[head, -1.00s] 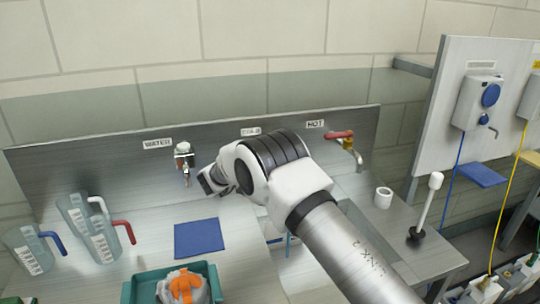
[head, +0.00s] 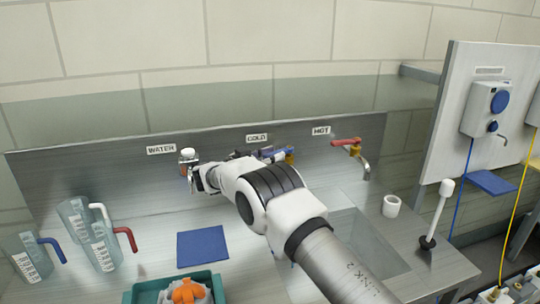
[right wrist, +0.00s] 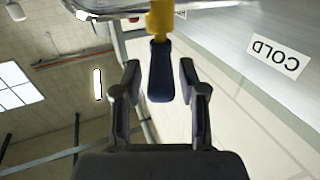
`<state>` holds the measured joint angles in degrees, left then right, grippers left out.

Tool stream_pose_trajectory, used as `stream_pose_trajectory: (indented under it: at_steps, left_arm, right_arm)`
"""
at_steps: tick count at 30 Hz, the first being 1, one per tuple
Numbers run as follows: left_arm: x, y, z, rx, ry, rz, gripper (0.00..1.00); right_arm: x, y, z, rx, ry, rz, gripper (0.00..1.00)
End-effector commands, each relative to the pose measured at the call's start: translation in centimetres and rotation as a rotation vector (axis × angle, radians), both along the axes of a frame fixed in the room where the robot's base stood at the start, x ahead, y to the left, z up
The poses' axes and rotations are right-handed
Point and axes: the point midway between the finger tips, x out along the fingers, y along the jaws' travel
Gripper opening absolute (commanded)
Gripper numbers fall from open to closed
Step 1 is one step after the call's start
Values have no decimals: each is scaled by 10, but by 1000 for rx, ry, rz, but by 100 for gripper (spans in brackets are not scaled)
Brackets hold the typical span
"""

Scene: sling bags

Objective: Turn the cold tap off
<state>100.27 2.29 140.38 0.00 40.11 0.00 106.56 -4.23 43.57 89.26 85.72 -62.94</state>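The cold tap (head: 290,153) is on the metal back panel below the COLD label (head: 257,138). It has a yellow body (right wrist: 160,18) and a blue lever (right wrist: 160,70). In the right wrist view the lever lies between the two dark fingers of my right gripper (right wrist: 160,78). The fingers are open, with a visible gap on each side of the lever. In the head view my right gripper (head: 264,155) is by the tap, mostly behind my own wrist. The spout and any water flow are hidden by my arm. My left gripper is not in view.
The hot tap (head: 354,150), with a red lever, is to the right; the water tap (head: 188,160) is to the left. Several jugs (head: 76,218), a blue mat (head: 202,248) and a teal tray (head: 135,296) occupy the left counter. A white cup (head: 391,206) stands right of the sink (head: 368,245).

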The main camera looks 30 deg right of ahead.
Motion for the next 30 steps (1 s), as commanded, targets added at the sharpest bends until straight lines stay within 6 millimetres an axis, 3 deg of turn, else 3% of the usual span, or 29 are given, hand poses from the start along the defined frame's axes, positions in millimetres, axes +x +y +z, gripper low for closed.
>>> stream_pose_trajectory:
  at_steps: [11, 24, 30]
  left_arm:
    - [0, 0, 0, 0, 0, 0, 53]
    - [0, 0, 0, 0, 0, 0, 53]
    - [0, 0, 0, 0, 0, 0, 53]
  right_arm:
    - [0, 8, 1, -2, -1, 4, 50]
    - [-14, 104, -1, -1, 0, 2, 50]
    - [-16, 117, -1, 1, 1, -1, 50]
